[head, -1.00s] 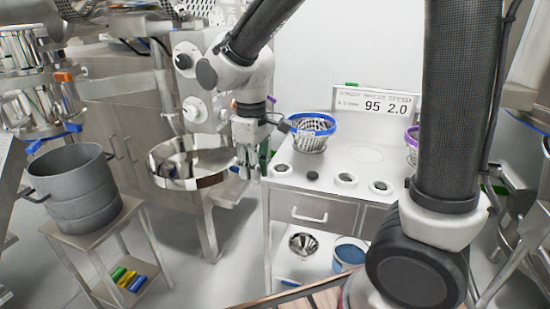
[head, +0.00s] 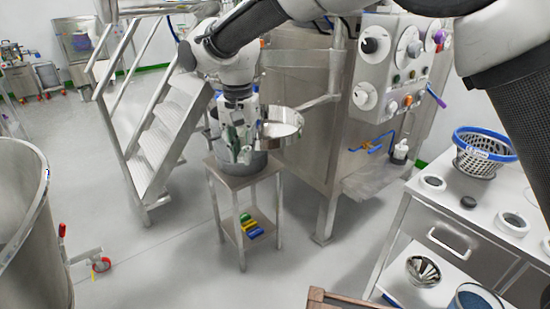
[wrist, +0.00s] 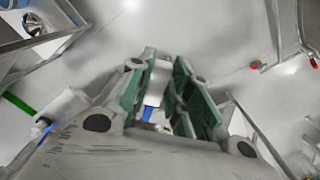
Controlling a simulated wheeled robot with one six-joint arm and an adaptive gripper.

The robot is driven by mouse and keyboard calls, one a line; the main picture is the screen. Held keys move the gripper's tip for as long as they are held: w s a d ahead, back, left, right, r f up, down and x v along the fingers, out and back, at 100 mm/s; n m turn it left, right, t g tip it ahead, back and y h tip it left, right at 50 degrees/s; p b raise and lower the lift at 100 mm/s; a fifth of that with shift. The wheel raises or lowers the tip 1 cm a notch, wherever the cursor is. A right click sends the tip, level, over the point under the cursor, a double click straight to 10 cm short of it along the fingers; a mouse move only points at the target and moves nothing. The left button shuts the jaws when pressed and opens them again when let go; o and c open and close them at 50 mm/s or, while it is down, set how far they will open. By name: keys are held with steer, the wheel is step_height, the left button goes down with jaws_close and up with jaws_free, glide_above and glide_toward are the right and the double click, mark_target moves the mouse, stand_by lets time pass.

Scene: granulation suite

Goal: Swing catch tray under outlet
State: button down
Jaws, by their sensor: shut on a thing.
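The catch tray (head: 284,124) is a round, shallow, shiny metal tray on a swing arm (head: 312,103) from the steel machine. It shows right of my gripper in the head view. My gripper (head: 240,152) is shut at the tray's left side. In the wrist view a pale cylindrical piece (wrist: 157,84) with a blue part sits between the green finger pads, apparently the tray's handle. A grey pot (head: 260,163) stands on a small steel stand (head: 238,180), behind and below the gripper and tray. The outlet cannot be made out; my arm covers that area.
Metal steps (head: 160,140) stand behind on the left. A large steel vessel (head: 30,240) is at the near left. A control panel (head: 395,75) juts from the machine. A bench (head: 465,215) with a blue-rimmed basket (head: 484,155) is at right. Open floor lies between.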

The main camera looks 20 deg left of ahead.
steer(key=shift+m, duration=0.4)
steer(key=shift+w+a, duration=0.25)
steer(key=shift+a, duration=0.45)
steer(key=shift+w+a, duration=0.3)
steer(key=shift+a, duration=0.35)
steer(key=shift+w+a, duration=0.25)
steer(key=shift+a, duration=0.45)
steer(key=c, duration=1.3)
jaws_free()
step_height(320, 180, up, 12)
steer(key=shift+r, duration=0.1)
